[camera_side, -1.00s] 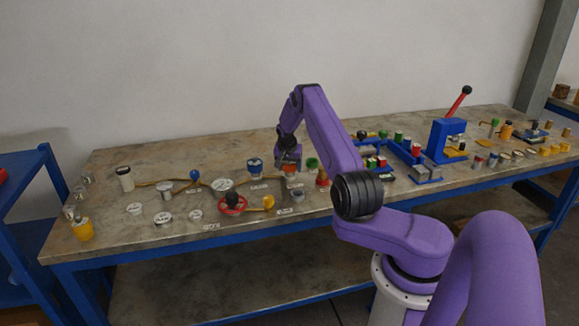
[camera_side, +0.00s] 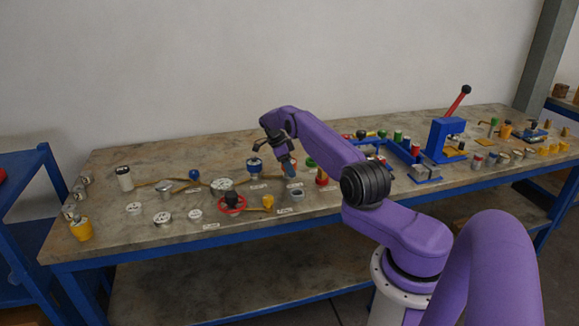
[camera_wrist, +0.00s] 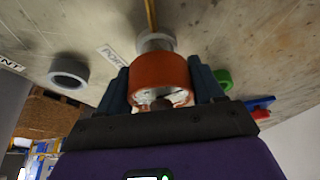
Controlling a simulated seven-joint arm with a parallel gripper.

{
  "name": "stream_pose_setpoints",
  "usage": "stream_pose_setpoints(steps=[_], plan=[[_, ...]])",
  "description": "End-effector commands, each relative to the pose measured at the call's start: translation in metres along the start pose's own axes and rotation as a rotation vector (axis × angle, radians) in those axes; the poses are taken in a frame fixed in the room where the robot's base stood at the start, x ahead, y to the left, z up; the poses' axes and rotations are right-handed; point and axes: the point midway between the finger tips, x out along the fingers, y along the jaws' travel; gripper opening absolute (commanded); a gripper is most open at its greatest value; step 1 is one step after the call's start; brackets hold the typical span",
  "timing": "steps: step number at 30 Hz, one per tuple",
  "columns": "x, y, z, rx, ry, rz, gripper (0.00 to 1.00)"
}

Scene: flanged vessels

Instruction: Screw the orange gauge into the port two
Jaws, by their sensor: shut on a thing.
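The orange gauge (camera_wrist: 160,78) sits between the two blue-grey fingers of my gripper (camera_wrist: 165,88) in the wrist view, with its round face toward the camera. My gripper is shut on it. Just beyond it is a grey metal fitting (camera_wrist: 155,42) in line with a yellow pipe, beside a label reading PORT; the number is not readable. I cannot tell whether the gauge touches this fitting. In the side view my gripper (camera_side: 288,167) is low over the middle of the bench, and the gauge is mostly hidden there.
A grey ring-shaped cup (camera_wrist: 70,72) lies left of the fitting, and a green part (camera_wrist: 223,78) is at right. In the side view a blue-topped part (camera_side: 254,167) and a red handwheel (camera_side: 231,203) stand left of my gripper. A blue press (camera_side: 445,138) is at right.

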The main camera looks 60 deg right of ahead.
Motion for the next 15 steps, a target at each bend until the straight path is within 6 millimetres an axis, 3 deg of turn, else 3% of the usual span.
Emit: stream_pose_setpoints(steps=[6,13,14,15], plan=[[-0.0003,-0.0012,0.0,0.163,-0.002,0.062,0.27],[-0.001,-0.0001,0.0005,0.189,-0.003,0.073,0.27],[-0.001,-0.0001,0.0005,0.189,-0.003,0.073,0.7],[-0.001,-0.0001,0.0005,0.188,-0.003,0.073,0.83]])
